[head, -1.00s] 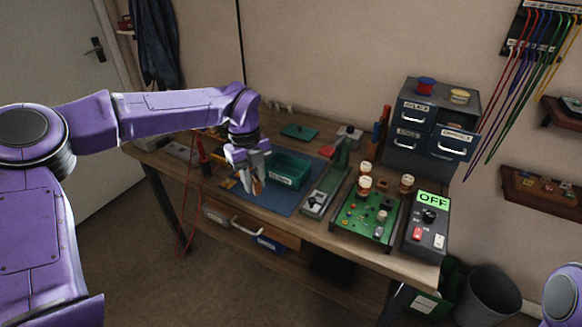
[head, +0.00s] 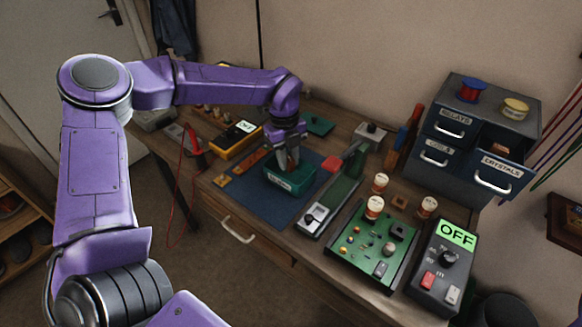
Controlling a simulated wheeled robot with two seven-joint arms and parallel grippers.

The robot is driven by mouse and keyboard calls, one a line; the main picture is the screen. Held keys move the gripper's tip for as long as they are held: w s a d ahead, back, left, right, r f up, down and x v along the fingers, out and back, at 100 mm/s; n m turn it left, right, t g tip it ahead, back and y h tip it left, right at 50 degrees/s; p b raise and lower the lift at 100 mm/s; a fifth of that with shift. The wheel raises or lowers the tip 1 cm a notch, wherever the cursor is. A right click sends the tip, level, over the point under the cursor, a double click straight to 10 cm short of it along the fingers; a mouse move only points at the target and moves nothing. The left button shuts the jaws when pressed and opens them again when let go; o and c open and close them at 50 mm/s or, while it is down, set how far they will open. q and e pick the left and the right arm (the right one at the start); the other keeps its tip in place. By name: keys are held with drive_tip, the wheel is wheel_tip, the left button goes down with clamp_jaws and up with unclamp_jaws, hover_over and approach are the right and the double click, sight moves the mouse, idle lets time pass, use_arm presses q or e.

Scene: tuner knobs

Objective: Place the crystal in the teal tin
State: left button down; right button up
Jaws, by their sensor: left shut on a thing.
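The teal tin (head: 302,188) stands open on the blue mat (head: 252,204). My left gripper (head: 284,170) points down over the tin's opening, its fingertips at or just inside the rim. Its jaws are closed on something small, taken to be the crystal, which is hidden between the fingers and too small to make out. My right gripper is out of view.
A teal lid (head: 319,125) lies behind the tin. A grey device with a slider (head: 318,215), a green circuit board (head: 364,243) and a box reading OFF (head: 441,268) stand to the right. The drawer labelled crystals (head: 494,182) is open. A yellow meter (head: 236,141) is left.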

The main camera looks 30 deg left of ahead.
sight(289, 168)
use_arm(q)
drive_tip(key=f, duration=0.3)
drive_tip(key=w+f, duration=0.1)
drive_tip(key=f, duration=0.1)
drive_tip(key=shift+s+r, duration=0.15)
drive_tip(key=shift+s, duration=0.1)
drive_tip(key=c, duration=1.2)
unclamp_jaws()
drive_tip(key=shift+w+f, duration=0.1)
drive_tip(key=shift+f, duration=0.1)
drive_tip(key=shift+r+p, duration=0.3)
drive_tip(key=shift+r, duration=0.05)
wheel_tip(289, 168, up, 12)
drive_tip(key=a+b, duration=0.1)
drive_tip(key=shift+w+f, duration=0.2)
drive_tip(key=shift+w, duration=0.1)
drive_tip(key=shift+a, duration=0.1)
